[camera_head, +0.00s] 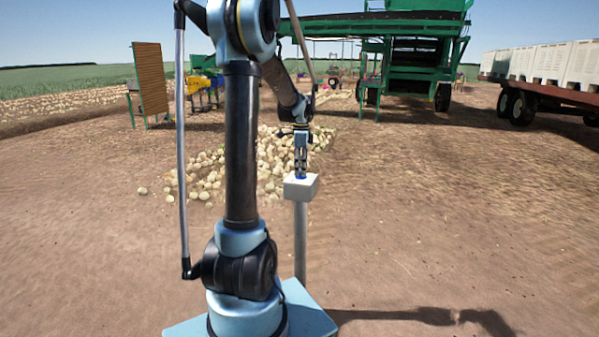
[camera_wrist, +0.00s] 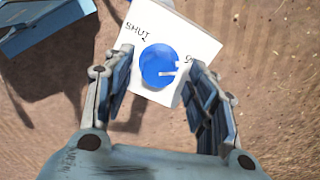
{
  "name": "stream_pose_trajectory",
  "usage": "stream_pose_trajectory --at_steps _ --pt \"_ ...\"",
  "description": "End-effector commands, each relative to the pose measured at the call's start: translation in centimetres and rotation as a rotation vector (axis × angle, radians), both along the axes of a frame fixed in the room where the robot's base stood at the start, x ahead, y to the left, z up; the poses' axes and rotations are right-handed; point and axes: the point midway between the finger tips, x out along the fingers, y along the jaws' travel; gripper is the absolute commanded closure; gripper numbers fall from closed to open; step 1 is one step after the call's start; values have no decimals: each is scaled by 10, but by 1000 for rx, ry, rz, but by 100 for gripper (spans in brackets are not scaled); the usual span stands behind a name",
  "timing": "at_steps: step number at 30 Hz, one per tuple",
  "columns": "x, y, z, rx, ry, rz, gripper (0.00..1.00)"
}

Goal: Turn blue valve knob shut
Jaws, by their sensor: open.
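The blue valve knob (camera_wrist: 159,66) sits on top of a white box (camera_wrist: 193,37) marked "SHUT" at the upper left, with a second label partly hidden at the right. A white pointer mark on the knob faces right, toward that hidden label. In the head view the white box (camera_head: 301,188) stands on a grey post (camera_head: 300,240), and only a sliver of blue knob (camera_head: 300,177) shows. My gripper (camera_wrist: 158,70) is open, pointing down, with one finger on each side of the knob. I cannot tell whether the fingers touch it. In the head view my gripper (camera_head: 301,172) is directly above the box.
A pile of onions (camera_head: 205,178) lies on the ground behind the post. A green machine (camera_head: 400,45) and a trailer with white bins (camera_head: 545,65) stand further back. A brown panel (camera_head: 150,78) is at the left. Open dirt lies to the right.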

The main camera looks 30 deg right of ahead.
Motion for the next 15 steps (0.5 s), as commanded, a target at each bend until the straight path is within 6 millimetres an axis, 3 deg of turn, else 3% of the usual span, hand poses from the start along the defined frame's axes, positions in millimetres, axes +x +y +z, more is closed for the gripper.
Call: stream_pose_trajectory --at_steps 6,15 --pt "0 0 -14 0 0 0 48" --pt "0 0 -15 0 0 0 48"
